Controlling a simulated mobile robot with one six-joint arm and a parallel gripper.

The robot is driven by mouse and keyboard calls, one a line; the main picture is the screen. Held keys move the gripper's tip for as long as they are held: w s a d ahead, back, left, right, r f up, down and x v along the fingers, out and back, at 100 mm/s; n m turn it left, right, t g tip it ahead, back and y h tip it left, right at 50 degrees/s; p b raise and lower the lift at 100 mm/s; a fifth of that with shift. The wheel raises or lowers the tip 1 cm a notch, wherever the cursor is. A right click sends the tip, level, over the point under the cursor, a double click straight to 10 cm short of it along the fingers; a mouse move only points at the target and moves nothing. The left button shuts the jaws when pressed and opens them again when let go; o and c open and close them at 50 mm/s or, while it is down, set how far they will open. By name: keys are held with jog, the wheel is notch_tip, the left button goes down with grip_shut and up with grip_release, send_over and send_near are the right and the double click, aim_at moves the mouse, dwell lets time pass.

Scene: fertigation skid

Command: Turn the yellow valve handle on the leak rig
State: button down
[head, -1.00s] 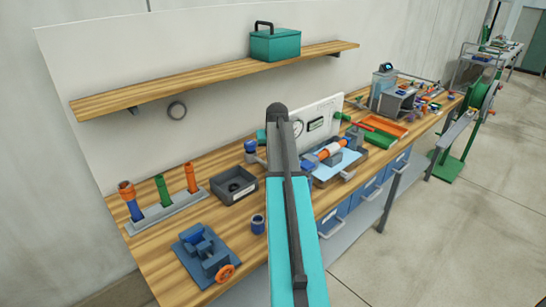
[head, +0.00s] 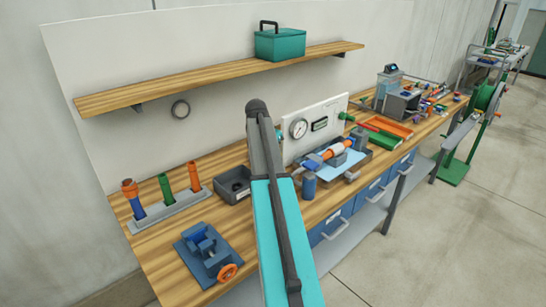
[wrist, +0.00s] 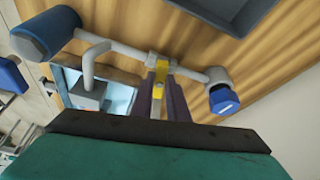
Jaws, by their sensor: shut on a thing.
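The yellow valve handle (wrist: 159,88) shows in the wrist view, at the middle of a pale pipe (wrist: 126,50). The pipe has a large dark blue end (wrist: 45,32) on the left and a pale elbow with a blue cap (wrist: 223,97) on the right. My gripper (wrist: 163,85) is shut on the yellow handle, with its dark fingers on either side. In the head view my turquoise arm covers the gripper and the handle. A blue cylinder (head: 308,186) shows just right of the arm.
A tray (head: 352,175) with a clamped orange and white pipe stands right of the arm, before a panel with a gauge (head: 298,128). A dark bin (head: 225,190) and a blue vise (head: 205,250) are on the left. A wooden shelf (head: 200,82) holds a green box (head: 280,45).

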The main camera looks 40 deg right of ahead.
jog(key=shift+w+m+g+b, duration=0.3)
jog(key=shift+m+g, duration=0.3)
jog(key=shift+m, duration=0.8)
jog(key=c, duration=1.7)
grip_release()
jog(key=shift+r, duration=0.1)
jog(key=b+v, duration=0.2)
jog(key=v, duration=1.1)
jog(key=shift+a+r+b, duration=0.1)
jog(key=shift+r+b, duration=0.2)
jog(key=shift+b, duration=0.05)
jog(key=shift+s+f, duration=0.1)
